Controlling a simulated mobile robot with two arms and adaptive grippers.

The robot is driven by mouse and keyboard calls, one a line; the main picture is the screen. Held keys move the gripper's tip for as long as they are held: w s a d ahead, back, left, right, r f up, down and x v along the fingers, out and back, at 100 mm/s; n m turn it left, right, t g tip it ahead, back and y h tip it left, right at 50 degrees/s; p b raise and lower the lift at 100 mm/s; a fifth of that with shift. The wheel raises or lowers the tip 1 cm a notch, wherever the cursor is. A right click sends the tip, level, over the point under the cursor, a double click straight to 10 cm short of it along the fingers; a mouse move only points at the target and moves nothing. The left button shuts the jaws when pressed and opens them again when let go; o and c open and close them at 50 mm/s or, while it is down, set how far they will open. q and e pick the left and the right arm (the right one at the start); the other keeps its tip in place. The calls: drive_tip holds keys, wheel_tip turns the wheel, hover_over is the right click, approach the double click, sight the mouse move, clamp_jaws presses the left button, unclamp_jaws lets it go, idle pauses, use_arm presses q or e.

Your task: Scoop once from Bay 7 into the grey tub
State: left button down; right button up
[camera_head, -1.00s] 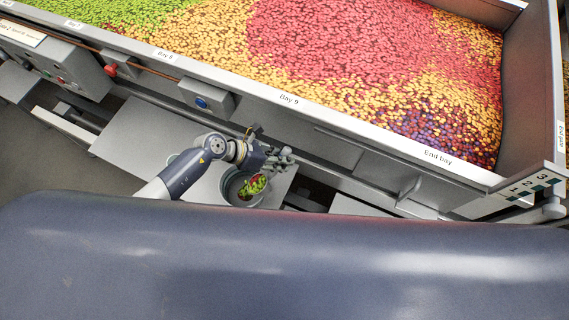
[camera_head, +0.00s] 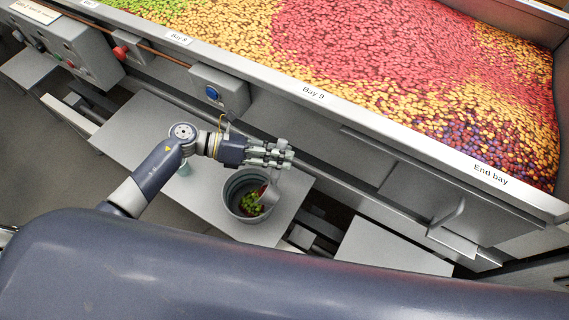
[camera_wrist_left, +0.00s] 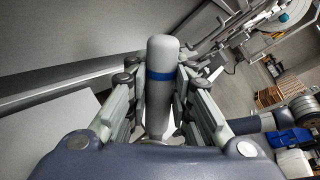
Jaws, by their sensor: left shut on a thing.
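My left gripper (camera_head: 285,153) is shut on the grey handle (camera_wrist_left: 160,90) of a scoop; the handle has a blue band in the left wrist view. The grey scoop (camera_head: 274,196) hangs tilted below the fingers, at the right side of the grey tub's mouth. The round grey tub (camera_head: 232,192) stands on a pale platform below the bays. Green candies with a few red ones (camera_head: 252,203) show at the tub's mouth beside the scoop; I cannot tell how many are still in the scoop. I cannot make out a Bay 7 label. My right gripper is out of view.
The long candy drum's edge carries the labels Bay 8 (camera_head: 178,38), Bay 9 (camera_head: 313,93) and End bay (camera_head: 490,174). A box with a blue button (camera_head: 212,93) and a red knob (camera_head: 120,52) stick out from its front.

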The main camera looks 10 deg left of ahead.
use_arm(q)
drive_tip(key=shift+w+a+f+n+h+b, duration=0.1)
drive_tip(key=shift+w+a+n+h+b, duration=0.15)
drive_tip(key=shift+a+h+b, duration=1.05)
drive_tip(key=shift+w+a+f+n+h+b, duration=0.1)
drive_tip(key=shift+w+a+n+h+b, duration=0.2)
drive_tip(key=shift+b, duration=2.1)
drive_tip(key=shift+w+a+n+h+b, duration=0.1)
drive_tip(key=shift+a+n+h+b, duration=0.45)
drive_tip(key=shift+b, duration=1.3)
drive_tip(key=shift+a, duration=0.15)
drive_tip(key=s+d+r+m+y+p, duration=0.1)
drive_tip(key=d+y+p, duration=0.5)
drive_tip(key=p, duration=0.9)
drive_tip(key=shift+s+d+r+m, duration=0.45)
drive_tip(key=shift+r+m, duration=0.15)
drive_tip(key=shift+m, duration=0.4)
drive_tip(key=shift+y, duration=0.25)
